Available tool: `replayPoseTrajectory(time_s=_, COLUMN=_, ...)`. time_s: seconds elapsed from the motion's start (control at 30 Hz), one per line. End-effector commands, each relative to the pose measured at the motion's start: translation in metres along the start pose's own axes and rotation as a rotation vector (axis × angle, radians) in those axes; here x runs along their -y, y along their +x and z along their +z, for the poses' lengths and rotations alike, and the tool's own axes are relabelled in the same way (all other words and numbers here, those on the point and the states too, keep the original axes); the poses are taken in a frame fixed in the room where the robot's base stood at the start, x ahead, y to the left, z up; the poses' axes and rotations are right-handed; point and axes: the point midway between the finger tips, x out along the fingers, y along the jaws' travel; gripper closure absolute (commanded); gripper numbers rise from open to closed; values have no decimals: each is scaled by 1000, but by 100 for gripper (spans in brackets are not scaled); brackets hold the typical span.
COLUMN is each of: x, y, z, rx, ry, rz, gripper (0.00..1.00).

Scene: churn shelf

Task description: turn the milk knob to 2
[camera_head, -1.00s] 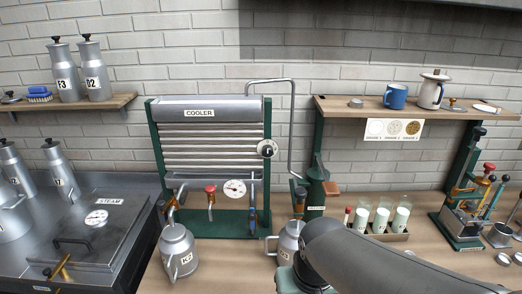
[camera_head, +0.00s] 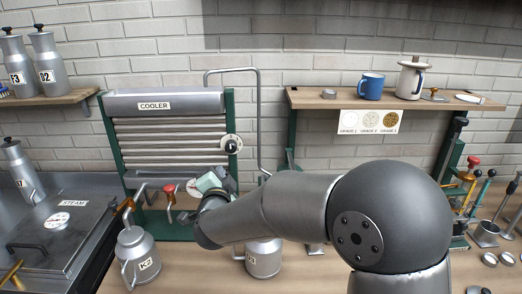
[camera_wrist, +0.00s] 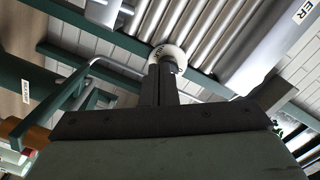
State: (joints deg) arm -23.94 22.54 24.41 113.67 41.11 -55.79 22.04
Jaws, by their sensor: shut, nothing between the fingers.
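A knob with a black centre on a round white dial (camera_head: 232,144) sits on the right post of the cooler (camera_head: 165,104). I take it for the milk knob; its marks are too small to read. In the wrist view the dial (camera_wrist: 170,53) lies just beyond my fingertips, which partly overlap it. My gripper (camera_wrist: 160,72) is shut, with its dark fingers together and nothing seen between them. In the head view my gripper (camera_head: 213,181) is below and left of the knob, in front of the cooler's lower part. Whether the fingertips touch the knob I cannot tell.
A bent pipe (camera_head: 258,110) rises right of the knob. Milk can K2 (camera_head: 138,252) and another can (camera_head: 263,259) stand on the bench below. A red-topped valve (camera_head: 169,196) is left of my gripper. A wooden shelf (camera_head: 300,99) is at right.

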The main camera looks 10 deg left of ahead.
Motion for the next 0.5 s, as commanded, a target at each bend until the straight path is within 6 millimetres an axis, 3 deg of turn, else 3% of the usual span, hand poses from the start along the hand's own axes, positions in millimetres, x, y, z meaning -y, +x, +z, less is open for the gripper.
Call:
replayPoseTrajectory(time_s=0.27, x=5, y=12, z=5, rx=-51, ry=43, rz=-9, gripper=100)
replayPoseTrajectory(time_s=0.5, x=6, y=42, z=2, rx=-50, ry=42, rz=-8, gripper=100)
